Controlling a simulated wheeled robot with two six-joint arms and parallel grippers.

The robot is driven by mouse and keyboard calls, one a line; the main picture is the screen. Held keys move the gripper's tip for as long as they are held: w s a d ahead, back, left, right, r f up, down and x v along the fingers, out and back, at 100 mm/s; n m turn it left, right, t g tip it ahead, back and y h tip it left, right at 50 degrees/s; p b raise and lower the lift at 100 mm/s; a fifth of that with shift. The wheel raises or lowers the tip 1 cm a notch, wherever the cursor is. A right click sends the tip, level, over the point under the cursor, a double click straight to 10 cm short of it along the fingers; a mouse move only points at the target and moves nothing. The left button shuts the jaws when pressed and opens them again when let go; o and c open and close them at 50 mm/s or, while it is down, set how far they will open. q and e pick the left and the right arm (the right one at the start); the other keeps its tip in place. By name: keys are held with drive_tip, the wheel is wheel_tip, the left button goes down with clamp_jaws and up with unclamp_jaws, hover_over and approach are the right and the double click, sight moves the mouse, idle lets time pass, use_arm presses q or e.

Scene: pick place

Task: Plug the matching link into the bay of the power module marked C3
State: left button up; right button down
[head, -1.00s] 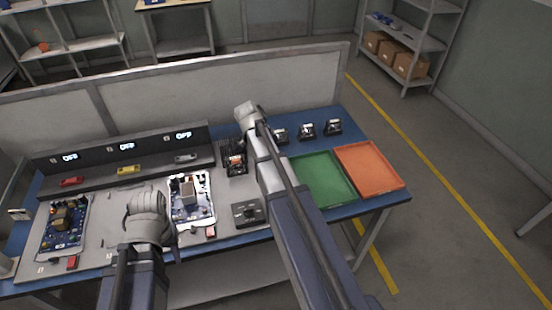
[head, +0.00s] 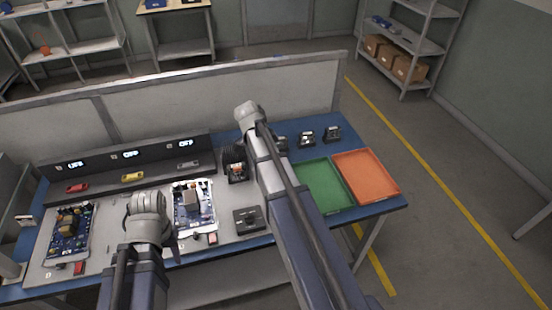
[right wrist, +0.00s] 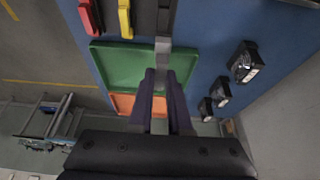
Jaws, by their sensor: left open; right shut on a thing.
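Three black modules stand on the blue table; in the right wrist view they are a near one (right wrist: 245,62), a middle one (right wrist: 220,92) and a far one (right wrist: 206,108). Two of them show clearly in the head view (head: 307,138) (head: 333,134); their marks are too small to read. My right gripper (right wrist: 158,78) is shut on a grey bar-like link (right wrist: 163,52), held above the table left of the modules. In the head view the right gripper (head: 249,112) hides its own fingertips. My left gripper (head: 148,202) is open over the grey board, between two circuit boards.
A green tray (head: 323,205) and an orange tray (head: 365,194) lie at the table's right. Red (head: 77,187), yellow (head: 132,177) and grey (head: 188,165) pieces sit below displays reading OFF. Circuit boards (head: 187,222) and a low partition (head: 170,106) border the work area.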

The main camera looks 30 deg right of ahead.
drive_tip(key=shift+r+p, duration=0.75)
drive_tip(key=shift+r, duration=0.1)
use_arm(q)
drive_tip(key=shift+r, duration=0.9)
